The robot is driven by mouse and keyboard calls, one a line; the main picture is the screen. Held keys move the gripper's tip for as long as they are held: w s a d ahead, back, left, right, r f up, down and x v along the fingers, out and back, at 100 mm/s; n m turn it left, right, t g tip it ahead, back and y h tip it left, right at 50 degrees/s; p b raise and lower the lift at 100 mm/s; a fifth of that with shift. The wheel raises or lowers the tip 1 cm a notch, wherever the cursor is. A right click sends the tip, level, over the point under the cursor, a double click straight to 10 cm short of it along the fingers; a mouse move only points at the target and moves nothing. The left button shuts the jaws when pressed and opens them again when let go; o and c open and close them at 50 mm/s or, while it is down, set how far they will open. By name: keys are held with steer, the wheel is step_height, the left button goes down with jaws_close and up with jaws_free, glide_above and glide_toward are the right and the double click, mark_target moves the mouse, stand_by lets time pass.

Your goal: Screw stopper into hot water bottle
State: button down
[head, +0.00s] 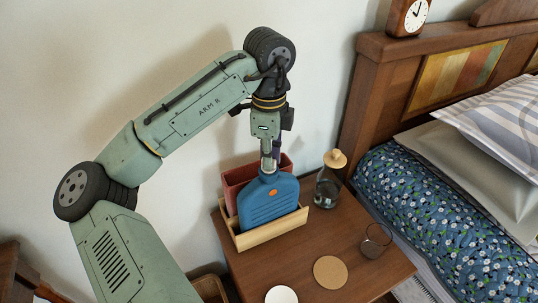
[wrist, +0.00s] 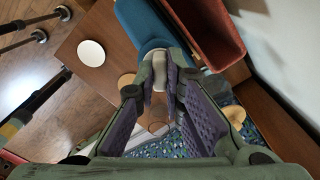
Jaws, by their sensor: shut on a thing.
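The blue hot water bottle (head: 268,204) stands upright in a pale wooden holder (head: 272,236) on the bedside table. Its blue side also shows at the top of the wrist view (wrist: 140,22). My gripper (head: 268,158) points down directly above the bottle's neck. In the wrist view my gripper (wrist: 161,78) has its fingertips closed on a small pale stopper (wrist: 160,68), over the bottle's mouth. The fingers hide most of the stopper and the opening. I cannot tell how far the stopper sits in the neck.
A red box (head: 238,178) stands right behind the bottle. A carafe with a round cork (head: 327,190) and a glass (head: 374,244) stand to the right. A cork coaster (head: 330,272) and a white disc (head: 282,295) lie in front. The bed (head: 440,210) borders the table.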

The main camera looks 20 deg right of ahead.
steer(key=shift+r+p, duration=0.45)
steer(key=shift+p, duration=0.3)
steer(key=shift+f, duration=0.45)
stand_by(1.1)
steer(key=c, duration=2.2)
jaws_free()
jaws_close()
